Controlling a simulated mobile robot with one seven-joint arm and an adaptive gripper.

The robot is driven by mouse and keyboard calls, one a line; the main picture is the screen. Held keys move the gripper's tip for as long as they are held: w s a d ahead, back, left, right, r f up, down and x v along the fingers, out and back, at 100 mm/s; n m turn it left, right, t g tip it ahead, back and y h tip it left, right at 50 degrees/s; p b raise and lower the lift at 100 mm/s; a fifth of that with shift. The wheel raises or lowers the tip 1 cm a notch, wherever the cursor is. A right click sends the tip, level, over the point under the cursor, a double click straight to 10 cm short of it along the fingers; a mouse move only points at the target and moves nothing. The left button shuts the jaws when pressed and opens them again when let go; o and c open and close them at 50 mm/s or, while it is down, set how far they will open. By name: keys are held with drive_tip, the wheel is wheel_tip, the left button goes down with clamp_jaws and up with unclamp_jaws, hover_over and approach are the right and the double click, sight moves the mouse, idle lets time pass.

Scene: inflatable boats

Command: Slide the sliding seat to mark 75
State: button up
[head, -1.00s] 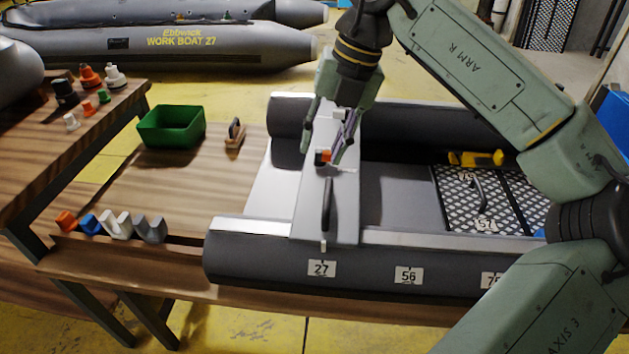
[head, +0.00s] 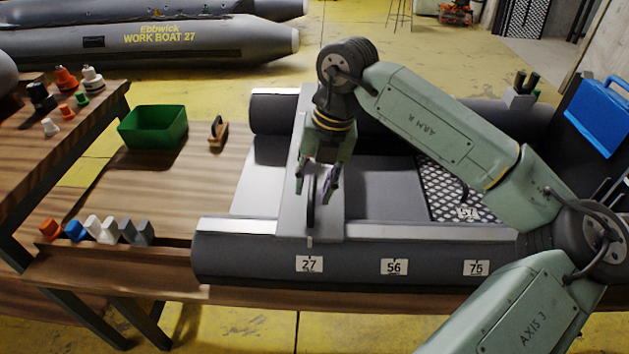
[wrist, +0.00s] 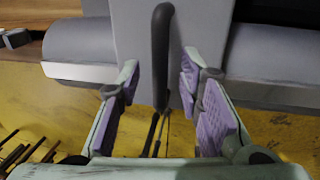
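The sliding seat (head: 326,212) is a grey board lying across the boat, its front end at mark 27 (head: 309,264). Mark 75 (head: 476,268) is a white label farther right on the near tube, past mark 56 (head: 394,267). A dark bar handle (head: 311,203) stands on the seat. My gripper (head: 315,190) is open above the seat at the handle. In the wrist view the handle (wrist: 161,55) runs down between the purple-padded fingers (wrist: 160,108), with gaps on both sides. The handle's contact with the fingers is not visible.
The boat's near tube (head: 240,255) lies along the table edge. A dark grating (head: 445,190) with a label covers the floor to the right. A green bin (head: 153,127), a wooden brush-like item (head: 218,132) and several coloured clips stand left. My arm spans the right side.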

drive_tip(key=shift+c, duration=0.5)
clamp_jaws()
idle(0.4)
